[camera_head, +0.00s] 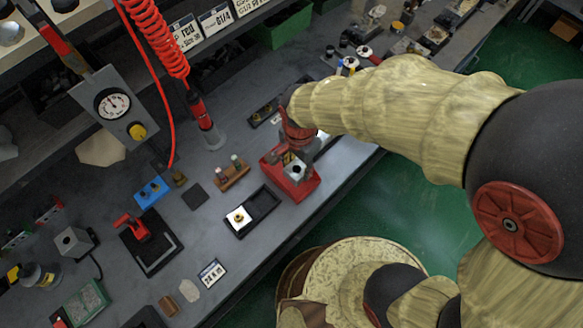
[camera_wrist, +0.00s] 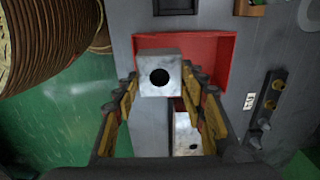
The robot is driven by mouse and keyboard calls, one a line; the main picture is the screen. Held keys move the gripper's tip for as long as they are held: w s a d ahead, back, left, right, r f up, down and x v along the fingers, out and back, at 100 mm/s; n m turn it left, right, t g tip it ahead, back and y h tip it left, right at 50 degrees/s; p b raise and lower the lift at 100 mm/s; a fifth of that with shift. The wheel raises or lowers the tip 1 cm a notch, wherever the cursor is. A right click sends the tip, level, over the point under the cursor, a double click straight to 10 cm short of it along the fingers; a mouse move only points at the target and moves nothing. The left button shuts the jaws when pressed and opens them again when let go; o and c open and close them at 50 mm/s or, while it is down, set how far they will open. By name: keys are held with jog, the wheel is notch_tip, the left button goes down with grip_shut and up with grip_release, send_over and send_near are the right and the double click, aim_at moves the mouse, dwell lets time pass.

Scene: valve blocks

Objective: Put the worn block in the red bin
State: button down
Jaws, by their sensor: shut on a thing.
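The red bin (camera_head: 309,188) stands near the bench's front edge; it also shows in the wrist view (camera_wrist: 222,65). My gripper (camera_wrist: 160,78) is shut on a light metal block (camera_wrist: 148,62) with a dark round hole. In the head view this block (camera_head: 296,172) appears over the bin, with my gripper (camera_head: 293,155) above it. I cannot tell whether it touches the bin, and wear on it is not clear. A second pale block (camera_wrist: 185,134) shows lower in the wrist view, partly hidden by my right finger.
A black tray (camera_head: 268,208) holding a white block with a brass fitting (camera_head: 238,217) lies left of the bin. A wooden holder (camera_head: 231,177), a blue block (camera_head: 151,192) and a red hanging tool (camera_head: 199,110) are further left.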

aim_at(292, 163)
jog(key=w+f, duration=0.1)
jog(key=a+f, duration=0.1)
jog(key=w+f+b, duration=0.1)
jog(key=f, duration=0.1)
jog(key=shift+w+a+f, duration=0.1)
jog(key=shift+w+a, duration=0.25)
jog(key=shift+a, duration=0.05)
jog(key=shift+w+a+f+b, duration=0.15)
jog(key=shift+f+b, duration=0.15)
jog(key=shift+f, duration=0.65)
jog(key=shift+w+f+b, duration=0.1)
jog(key=shift+f+b, duration=0.15)
jog(key=shift+f, duration=0.65)
jog(key=shift+f, duration=0.15)
jog(key=c, duration=1.1)
grip_release()
